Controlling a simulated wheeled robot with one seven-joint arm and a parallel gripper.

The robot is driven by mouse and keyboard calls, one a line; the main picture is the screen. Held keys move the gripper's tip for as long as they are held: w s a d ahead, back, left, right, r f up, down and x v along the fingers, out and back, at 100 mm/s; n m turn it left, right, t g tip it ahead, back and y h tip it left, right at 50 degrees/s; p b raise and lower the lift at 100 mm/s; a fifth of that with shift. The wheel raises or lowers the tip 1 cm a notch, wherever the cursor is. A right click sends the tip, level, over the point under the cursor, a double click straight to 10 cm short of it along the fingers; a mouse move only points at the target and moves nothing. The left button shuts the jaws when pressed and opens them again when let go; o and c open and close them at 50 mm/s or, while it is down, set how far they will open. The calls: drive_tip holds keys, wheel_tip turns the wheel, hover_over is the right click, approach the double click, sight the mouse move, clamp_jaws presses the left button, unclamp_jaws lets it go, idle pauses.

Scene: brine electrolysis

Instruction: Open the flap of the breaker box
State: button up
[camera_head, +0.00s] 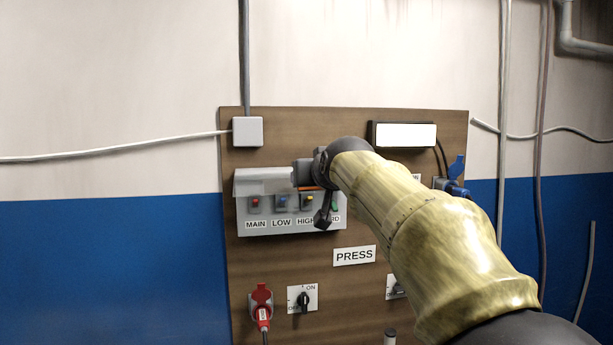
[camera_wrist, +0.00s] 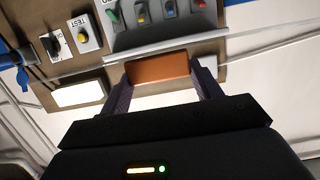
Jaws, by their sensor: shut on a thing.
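The grey breaker box (camera_head: 290,226) hangs on a wooden board and has several coloured switches above the labels MAIN, LOW and HIGH; a further label is partly covered by my arm. Its pale grey flap (camera_head: 262,183) lies along the top of the box, above the switches, which show uncovered. My gripper (camera_head: 303,178) is at the flap's right part. In the wrist view, the box (camera_wrist: 170,40) appears upside down. There my gripper (camera_wrist: 160,78) is shut on an orange piece (camera_wrist: 158,68) at the flap's edge, one finger at each side.
The wooden board (camera_head: 240,290) also bears a PRESS sign (camera_head: 354,256), a rotary switch (camera_head: 304,299), a red plug (camera_head: 262,310) and a lit white panel (camera_head: 405,135). Blue connectors (camera_head: 455,180) stick out at its right.

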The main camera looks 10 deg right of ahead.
drive_tip(key=shift+w+r, duration=0.1)
drive_tip(key=shift+r, duration=0.05)
idle(0.3)
drive_tip(key=o, duration=1.4)
drive_tip(key=shift+w, duration=0.1)
drive_tip(key=b+v, duration=0.2)
drive_tip(key=v, duration=0.4)
drive_tip(key=b+v, duration=0.2)
drive_tip(key=v, duration=0.3)
drive_tip(key=b+v, duration=0.2)
drive_tip(key=v, duration=0.4)
drive_tip(key=shift+s+d+r, duration=0.1)
drive_tip(key=shift+s+r, duration=0.15)
drive_tip(key=shift+r, duration=0.1)
drive_tip(key=shift+w, duration=0.15)
drive_tip(key=shift+f, duration=0.15)
